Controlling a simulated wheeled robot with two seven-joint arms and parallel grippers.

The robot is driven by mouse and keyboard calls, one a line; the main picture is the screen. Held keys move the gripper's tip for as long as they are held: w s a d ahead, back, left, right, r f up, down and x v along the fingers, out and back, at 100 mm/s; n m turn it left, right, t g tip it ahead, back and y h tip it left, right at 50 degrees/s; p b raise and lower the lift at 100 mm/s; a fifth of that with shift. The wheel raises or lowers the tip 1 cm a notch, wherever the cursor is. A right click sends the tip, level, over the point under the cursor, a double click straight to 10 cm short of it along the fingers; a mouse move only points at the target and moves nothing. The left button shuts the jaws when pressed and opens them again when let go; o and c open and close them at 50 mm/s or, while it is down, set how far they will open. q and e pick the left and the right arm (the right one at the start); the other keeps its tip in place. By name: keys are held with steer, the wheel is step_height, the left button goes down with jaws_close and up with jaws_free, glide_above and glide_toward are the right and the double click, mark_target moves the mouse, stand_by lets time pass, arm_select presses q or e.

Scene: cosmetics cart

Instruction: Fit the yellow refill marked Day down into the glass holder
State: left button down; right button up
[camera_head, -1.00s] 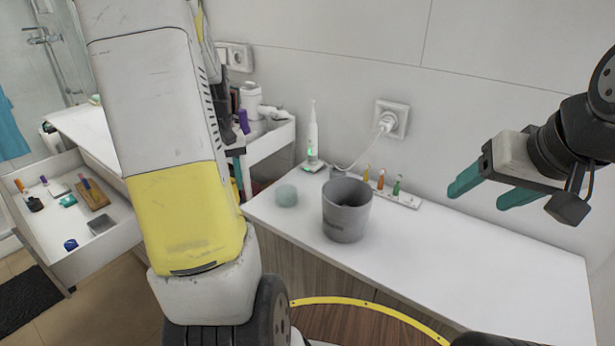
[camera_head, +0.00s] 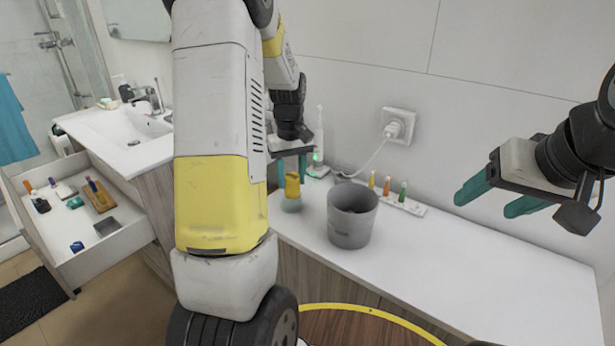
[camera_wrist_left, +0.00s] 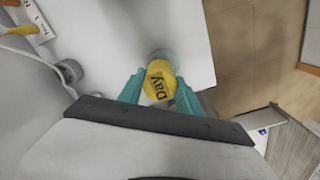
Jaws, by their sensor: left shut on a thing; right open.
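The yellow refill (camera_head: 292,187) is between the teal fingers of my left gripper (camera_head: 291,168), which is shut on it. In the left wrist view the refill (camera_wrist_left: 159,84) shows its Day marking on top. The pale green glass holder (camera_head: 291,205) stands on the white counter directly below the refill. In the left wrist view its clear rim (camera_wrist_left: 160,54) shows just past the refill. The refill's lower end meets or overlaps the holder's top; I cannot tell whether it is inside. My right gripper (camera_head: 490,198) is open and empty, above the counter at right.
A grey cup (camera_head: 352,222) stands right of the holder. A white toothbrush on its charger (camera_head: 318,160) and a rack of small coloured vials (camera_head: 399,203) are behind. An open drawer (camera_head: 112,250) is at left. The right counter is clear.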

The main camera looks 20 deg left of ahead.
mark_target(291, 187)
arm_select(q)
steer(key=shift+s+f, duration=0.2)
steer(key=shift+f, duration=0.55)
steer(key=shift+s+f, duration=0.15)
steer(key=shift+f, duration=0.6)
steer(key=c, duration=0.8)
jaws_free()
steer(key=shift+w+a, duration=0.1)
steer(key=shift+c, duration=0.2)
steer(key=shift+r, duration=0.1)
